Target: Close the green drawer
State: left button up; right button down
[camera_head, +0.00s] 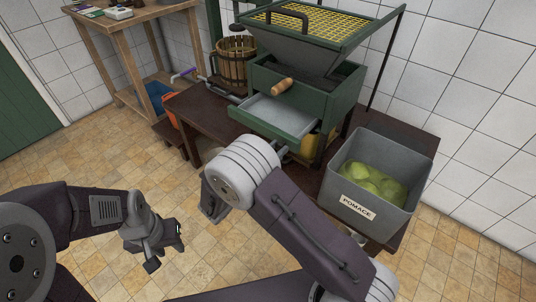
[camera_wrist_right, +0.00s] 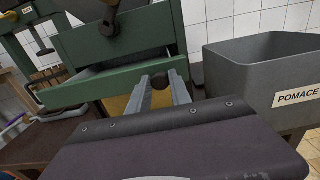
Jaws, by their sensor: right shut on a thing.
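The green drawer (camera_head: 273,117), with a pale grey inside, is pulled out of the green machine, under the hopper. In the right wrist view its green front (camera_wrist_right: 100,86) shows with a dark round knob (camera_wrist_right: 160,81). My right gripper (camera_wrist_right: 161,88) is shut on this knob, a finger on each side. In the head view my right wrist hides most of that gripper, and only a small part shows by the drawer's front corner. My left gripper (camera_head: 167,254) is low at the left over the tiled floor, away from the drawer, with its fingers apart and empty.
A grey pomace bin (camera_head: 380,205) with green contents stands right of the machine on the dark low bench (camera_head: 207,121). A wooden-handled crank (camera_head: 282,86) sticks out above the drawer. A slatted basket (camera_head: 236,62) stands behind left. The tiled floor at left is clear.

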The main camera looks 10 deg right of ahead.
aim_at(298, 133)
jog(key=p+x, duration=0.1)
jog(key=x, duration=1.1)
jog(key=shift+w+d+f, duration=0.2)
jog(key=shift+d, duration=0.15)
jog(key=c, duration=1.2)
grip_release()
jog(key=shift+a+r, duration=0.1)
jog(key=shift+s+a+p, duration=0.15)
jog(key=shift+a+p, duration=0.15)
jog(key=p+v, duration=0.1)
jog(key=v, duration=0.7)
jog(key=shift+s, duration=0.15)
jog(key=shift+a, duration=0.1)
